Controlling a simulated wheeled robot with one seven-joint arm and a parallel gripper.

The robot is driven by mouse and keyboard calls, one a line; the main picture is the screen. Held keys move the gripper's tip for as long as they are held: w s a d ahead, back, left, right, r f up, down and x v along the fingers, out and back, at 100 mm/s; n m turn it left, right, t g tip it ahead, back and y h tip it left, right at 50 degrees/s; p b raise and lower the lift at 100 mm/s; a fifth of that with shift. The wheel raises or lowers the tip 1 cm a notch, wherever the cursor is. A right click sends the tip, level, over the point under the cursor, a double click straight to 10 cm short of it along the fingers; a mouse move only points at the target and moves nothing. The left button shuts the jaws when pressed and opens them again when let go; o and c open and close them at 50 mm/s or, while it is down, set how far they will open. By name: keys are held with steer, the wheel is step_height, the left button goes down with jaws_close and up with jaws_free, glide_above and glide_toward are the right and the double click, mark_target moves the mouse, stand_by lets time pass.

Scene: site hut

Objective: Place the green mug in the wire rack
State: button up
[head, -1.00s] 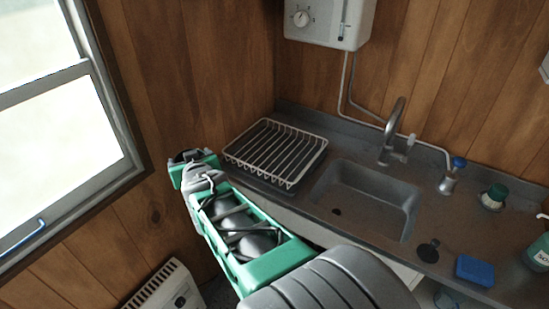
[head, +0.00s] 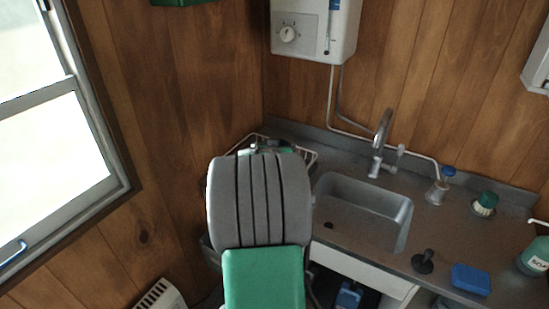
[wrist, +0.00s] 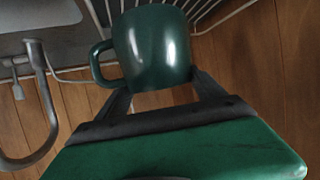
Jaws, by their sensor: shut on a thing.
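The green mug (wrist: 152,48) shows in the wrist view, its handle toward the left of the picture. My gripper (wrist: 160,78) is shut on it, with a dark finger on each side. Parts of the white wire rack (wrist: 225,18) show behind and beside the mug in the wrist view; I cannot tell whether they touch. The gripper and mug are largely hidden there behind my arm.
The sink (head: 362,212) lies right of the rack, with a tap (head: 382,140) behind it. A blue sponge (head: 470,279), a dark plug (head: 424,262), a brush (head: 485,204) and a soap bottle (head: 535,256) stand to the right. A white heater (head: 315,30) hangs above.

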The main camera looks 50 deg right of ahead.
steer(key=w+d+f, duration=0.2)
steer(key=f, duration=0.1)
steer(key=w+d+f+p, duration=0.1)
steer(key=f, duration=0.1)
steer(key=shift+f, duration=0.25)
step_height(320, 180, down, 3)
steer(key=shift+r+p, duration=0.2)
steer(key=shift+p, duration=0.6)
steer(key=shift+a+f+b, duration=0.1)
steer(key=shift+f+b, duration=0.25)
steer(key=o, duration=2.1)
steer(key=shift+c, duration=0.2)
steer(key=shift+r, duration=0.15)
